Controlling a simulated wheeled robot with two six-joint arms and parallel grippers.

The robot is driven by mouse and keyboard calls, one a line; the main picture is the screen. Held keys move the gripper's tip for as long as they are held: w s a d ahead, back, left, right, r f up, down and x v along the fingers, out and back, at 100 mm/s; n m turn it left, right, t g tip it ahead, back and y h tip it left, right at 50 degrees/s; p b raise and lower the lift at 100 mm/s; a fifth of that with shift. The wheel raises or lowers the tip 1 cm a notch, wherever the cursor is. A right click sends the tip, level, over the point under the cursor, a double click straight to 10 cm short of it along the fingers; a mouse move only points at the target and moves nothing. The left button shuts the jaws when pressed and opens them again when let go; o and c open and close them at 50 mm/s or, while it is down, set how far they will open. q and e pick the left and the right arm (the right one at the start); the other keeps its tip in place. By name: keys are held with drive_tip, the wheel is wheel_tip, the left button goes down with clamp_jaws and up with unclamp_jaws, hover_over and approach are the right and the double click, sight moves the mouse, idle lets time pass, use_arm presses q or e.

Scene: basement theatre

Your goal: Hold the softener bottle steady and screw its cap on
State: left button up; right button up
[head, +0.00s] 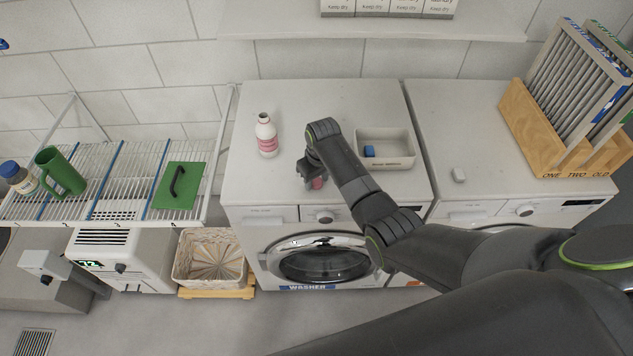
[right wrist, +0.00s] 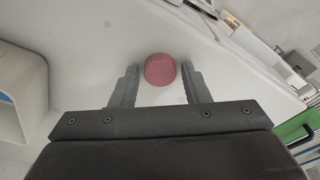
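The softener bottle (head: 265,134), white with a pink label and no cap on its neck, stands upright on the washer top left of my right arm. The pink cap (head: 318,183) lies on the washer top near its front edge, partly hidden by my right gripper (head: 312,178). In the right wrist view the cap (right wrist: 160,69) is between the open fingertips of my right gripper (right wrist: 160,88), with a gap showing on each side. Nothing is held. My left gripper is not in view.
A pale tray (head: 399,162) holding a blue block (head: 369,151) is right of the arm. A wire shelf (head: 135,180) is left. The washer top around the bottle is clear.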

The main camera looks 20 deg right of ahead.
sight(317, 182)
drive_tip(key=c, duration=0.6)
drive_tip(key=shift+c, duration=0.2)
wheel_tip(317, 182, up, 10)
drive_tip(key=b, duration=0.1)
idle(0.3)
